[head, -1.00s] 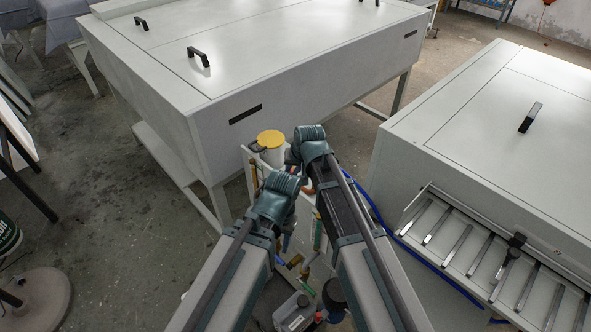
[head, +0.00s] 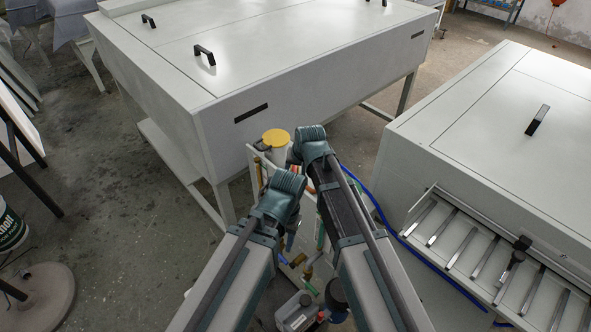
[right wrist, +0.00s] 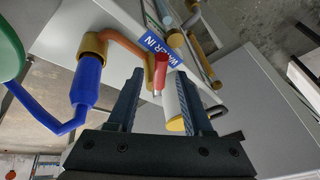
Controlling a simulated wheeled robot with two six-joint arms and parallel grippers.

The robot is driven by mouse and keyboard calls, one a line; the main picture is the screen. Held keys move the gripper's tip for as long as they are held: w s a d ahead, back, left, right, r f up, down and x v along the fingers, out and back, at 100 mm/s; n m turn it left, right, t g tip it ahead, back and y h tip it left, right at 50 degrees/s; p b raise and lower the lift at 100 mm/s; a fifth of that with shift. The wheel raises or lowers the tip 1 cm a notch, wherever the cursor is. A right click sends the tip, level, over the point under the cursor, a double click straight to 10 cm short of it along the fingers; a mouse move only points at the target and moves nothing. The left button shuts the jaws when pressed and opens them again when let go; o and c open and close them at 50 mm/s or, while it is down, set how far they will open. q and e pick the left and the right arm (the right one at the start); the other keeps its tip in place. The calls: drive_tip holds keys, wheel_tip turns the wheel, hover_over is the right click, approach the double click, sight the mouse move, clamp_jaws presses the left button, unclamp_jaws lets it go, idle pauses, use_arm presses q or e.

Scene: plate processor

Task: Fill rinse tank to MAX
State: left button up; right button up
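My right gripper (right wrist: 159,75) is open in the right wrist view, its two fingers apart. A red valve handle (right wrist: 161,72) shows between the fingertips; I cannot tell whether they touch it. It sits by a blue label reading "WATER IN" (right wrist: 160,48) on a white panel. A copper pipe (right wrist: 125,45) runs from the label area to a blue hose (right wrist: 87,84) with a brass collar. In the head view both grippers are hidden behind my arms, above the pipework. I cannot make out the rinse tank's level or a MAX mark.
A large white cabinet (head: 270,60) stands ahead, with a second white machine (head: 500,110) and its roller tray (head: 485,262) at right. A yellow-capped white canister (head: 275,139) stands behind my arms. A grey jug (head: 298,312) is below.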

drive_tip(key=shift+r, duration=0.1)
drive_tip(key=p+v, duration=1.2)
drive_tip(key=v, duration=0.1)
drive_tip(key=shift+r, duration=0.35)
drive_tip(key=shift+s, duration=0.15)
idle(6.1)
